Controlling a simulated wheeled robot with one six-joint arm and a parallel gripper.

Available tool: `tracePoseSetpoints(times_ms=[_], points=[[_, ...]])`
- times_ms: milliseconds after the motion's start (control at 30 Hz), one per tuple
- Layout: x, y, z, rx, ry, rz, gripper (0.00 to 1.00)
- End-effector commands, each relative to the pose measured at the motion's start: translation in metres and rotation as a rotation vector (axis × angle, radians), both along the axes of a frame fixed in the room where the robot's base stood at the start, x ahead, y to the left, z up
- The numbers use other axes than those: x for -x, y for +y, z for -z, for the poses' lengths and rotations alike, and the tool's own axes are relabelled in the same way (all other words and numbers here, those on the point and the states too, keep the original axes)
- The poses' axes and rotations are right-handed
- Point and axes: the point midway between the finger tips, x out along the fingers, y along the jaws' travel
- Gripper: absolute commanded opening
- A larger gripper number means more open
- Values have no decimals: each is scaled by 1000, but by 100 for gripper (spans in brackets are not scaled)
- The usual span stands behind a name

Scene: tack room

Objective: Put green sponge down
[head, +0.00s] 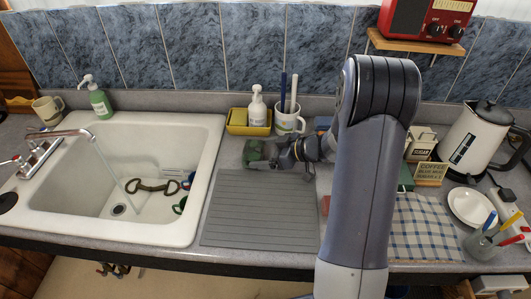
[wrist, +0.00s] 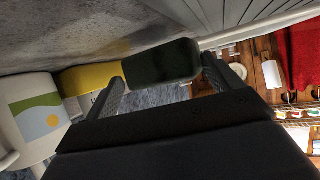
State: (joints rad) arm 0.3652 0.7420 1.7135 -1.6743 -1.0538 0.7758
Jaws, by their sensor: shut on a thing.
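The green sponge (head: 254,150) is held in my gripper (head: 270,156), just above or at the back edge of the grey ribbed drainboard (head: 258,212). I cannot tell whether the sponge touches the counter. In the wrist view the sponge (wrist: 165,62) looks dark green and sits between the two fingers of my gripper (wrist: 163,82). My gripper is shut on it. Part of the sponge is hidden by the fingers.
A yellow tray (head: 238,129) with a white pump bottle (head: 257,106) stands just behind the sponge. A white mug (head: 290,123) holding sticks stands right of it. The sink (head: 212,150) with running water lies left. The drainboard is clear. A checked cloth (head: 425,228) lies right of my arm.

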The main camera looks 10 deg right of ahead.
Motion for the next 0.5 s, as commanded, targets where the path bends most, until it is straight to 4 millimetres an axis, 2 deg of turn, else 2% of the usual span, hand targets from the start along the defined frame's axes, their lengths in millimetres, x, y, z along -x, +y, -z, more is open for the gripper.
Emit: tracePoseSetpoints(times_ms=[500], points=[[0,0,10,0,0,0,75]])
